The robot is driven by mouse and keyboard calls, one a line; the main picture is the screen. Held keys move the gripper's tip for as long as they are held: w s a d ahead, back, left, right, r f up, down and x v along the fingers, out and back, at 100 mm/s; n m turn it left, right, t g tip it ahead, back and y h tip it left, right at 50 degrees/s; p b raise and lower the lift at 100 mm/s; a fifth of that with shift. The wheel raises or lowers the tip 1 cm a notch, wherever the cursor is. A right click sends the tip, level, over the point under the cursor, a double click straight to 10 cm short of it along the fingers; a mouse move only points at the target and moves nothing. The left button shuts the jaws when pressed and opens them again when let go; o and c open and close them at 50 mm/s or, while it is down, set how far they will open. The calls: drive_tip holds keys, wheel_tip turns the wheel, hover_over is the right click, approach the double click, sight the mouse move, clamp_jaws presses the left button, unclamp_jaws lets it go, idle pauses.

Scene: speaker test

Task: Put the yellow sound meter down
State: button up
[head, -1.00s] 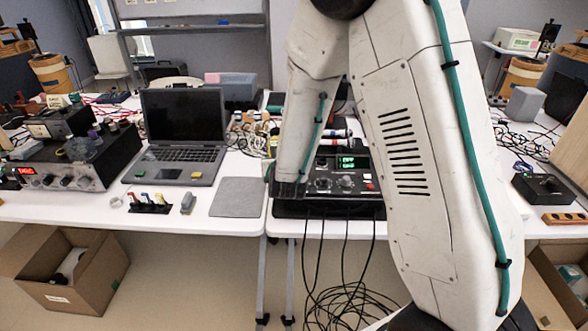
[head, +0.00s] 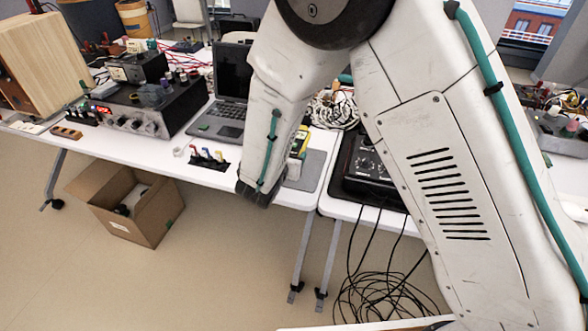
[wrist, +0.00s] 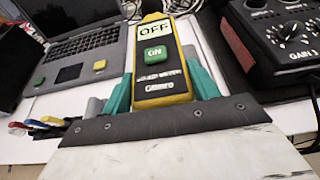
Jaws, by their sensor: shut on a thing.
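The yellow sound meter (wrist: 160,62) is upright in the wrist view, with a black face, an "OFF" display and a green "ON" button. My gripper (wrist: 160,88) is shut on it, with a teal finger against each side. In the head view, part of the meter (head: 303,137) shows beside my arm, near the grey mat (head: 313,165) on the white table. My arm hides the rest of it and most of the gripper there. I cannot tell whether the meter's base touches anything.
An open laptop (head: 229,112) stands left of the meter. A black control box (head: 364,160) with knobs is close on the right. Coloured clips (head: 208,157) lie near the table's front edge. A cardboard box (head: 130,207) and coiled cables (head: 385,298) are on the floor.

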sight(288, 184)
wheel_tip(288, 184, down, 9)
drive_tip(key=shift+f, duration=0.1)
idle(0.3)
drive_tip(key=shift+f, duration=0.1)
drive_tip(key=o, duration=1.2)
drive_tip(key=shift+s+a, duration=0.1)
drive_tip(key=v, duration=1.2)
